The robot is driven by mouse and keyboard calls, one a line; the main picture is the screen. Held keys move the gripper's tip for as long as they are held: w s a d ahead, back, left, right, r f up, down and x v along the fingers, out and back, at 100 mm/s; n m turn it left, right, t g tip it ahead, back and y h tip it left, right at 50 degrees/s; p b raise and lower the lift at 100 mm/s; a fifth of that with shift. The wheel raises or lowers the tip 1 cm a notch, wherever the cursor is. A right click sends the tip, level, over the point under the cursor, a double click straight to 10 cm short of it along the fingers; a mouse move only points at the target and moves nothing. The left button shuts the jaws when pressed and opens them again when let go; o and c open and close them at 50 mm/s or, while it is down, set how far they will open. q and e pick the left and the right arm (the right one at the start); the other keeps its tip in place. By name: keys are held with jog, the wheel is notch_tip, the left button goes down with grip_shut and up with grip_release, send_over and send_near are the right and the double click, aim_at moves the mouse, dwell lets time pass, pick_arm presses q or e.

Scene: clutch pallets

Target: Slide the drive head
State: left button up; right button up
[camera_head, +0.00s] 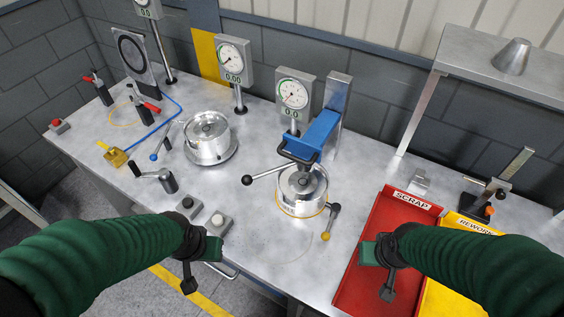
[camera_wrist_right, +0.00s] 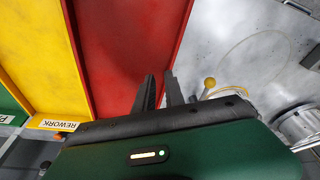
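The drive head (camera_head: 318,132) is a blue arm with a black bar handle (camera_head: 298,153) at its front, carried on a grey upright column (camera_head: 338,93) in the head view. My left gripper (camera_head: 201,268) hangs near the table's front edge, apart from the drive head. My right gripper (camera_head: 378,272) is over the red tray, also apart from it. In the right wrist view its fingers (camera_wrist_right: 162,90) stand slightly apart with nothing between them.
The red scrap tray (camera_head: 372,240) and yellow rework tray (camera_head: 440,298) lie at right. Dial gauges (camera_head: 293,93) stand behind the fixture. A lever (camera_head: 262,179) and a yellow-knobbed lever (camera_head: 331,222) stick out around it. Push buttons (camera_head: 217,221) sit near my left gripper.

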jog(key=o, duration=0.3)
jog(key=w+r+m+t+p, duration=0.1)
jog(key=w, duration=0.1)
jog(key=w+d+r+m+p, duration=0.1)
jog(key=p, duration=0.1)
jog(key=w+d+r+m+t+p, duration=0.1)
jog(key=w+p, duration=0.1)
jog(key=shift+w+d+r+t, duration=0.15)
jog(key=shift+w+r+t, duration=0.1)
jog(key=shift+w+t, duration=0.1)
jog(key=shift+o, duration=0.2)
jog(key=m+t+y+p, duration=0.6)
jog(key=m+y+p, duration=0.4)
jog(key=m+y, duration=0.15)
send_near(300, 162)
jog(key=shift+m+g+h, duration=0.35)
jog(key=shift+m, duration=0.1)
jog(key=b+x, duration=0.2)
jog(key=x, duration=0.2)
jog(key=b+x, duration=0.3)
jog(key=r+b+x, duration=0.1)
jog(key=b+x, duration=0.2)
jog(key=x, duration=0.1)
jog(key=shift+w+f, duration=0.1)
jog(key=shift+w, duration=0.25)
jog(key=shift+w+a+f, duration=0.1)
jog(key=shift+w+a, duration=0.1)
jog(key=shift+a, duration=0.3)
